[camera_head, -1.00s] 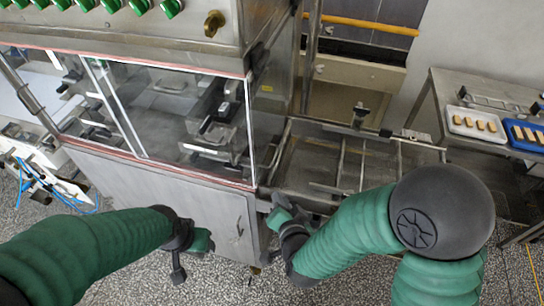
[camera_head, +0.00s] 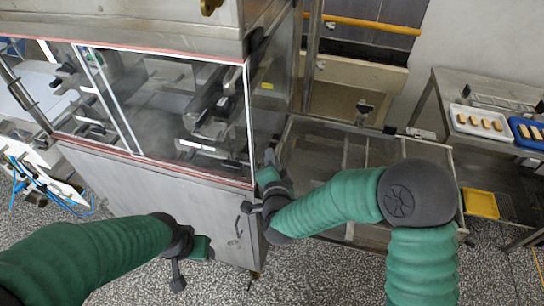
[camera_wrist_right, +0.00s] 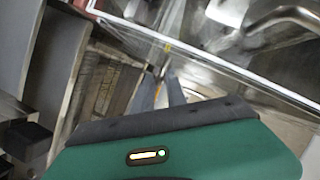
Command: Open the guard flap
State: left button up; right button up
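The guard flap (camera_head: 160,105) is a clear pane with white edges on the front of the steel enrober. In the head view it covers the front opening, and machine parts show through it. A white edge of the pane (camera_wrist_right: 215,62) also crosses the right wrist view. My right gripper (camera_head: 268,160) is by the flap's lower right corner. In the right wrist view its two dark fingers (camera_wrist_right: 163,85) stand apart with nothing seen between them; contact with the pane cannot be told. My left gripper (camera_head: 205,246) is low in front of the cabinet, its fingers hidden.
A steel mesh frame (camera_head: 345,150) extends right of the enrober. A side table (camera_head: 440,100) at right holds a white tray (camera_head: 455,110) and a blue tray (camera_head: 515,125) of bars. A yellow bin (camera_head: 481,204) is below it. Speckled floor is open in front.

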jog(key=shift+x, duration=0.75)
jog(key=shift+w+d+f, duration=0.1)
jog(key=shift+w+d, duration=0.25)
jog(key=shift+w, duration=0.1)
jog(key=shift+a, duration=0.2)
grip_shut()
jog(key=shift+s, duration=0.1)
jog(key=shift+f, duration=0.25)
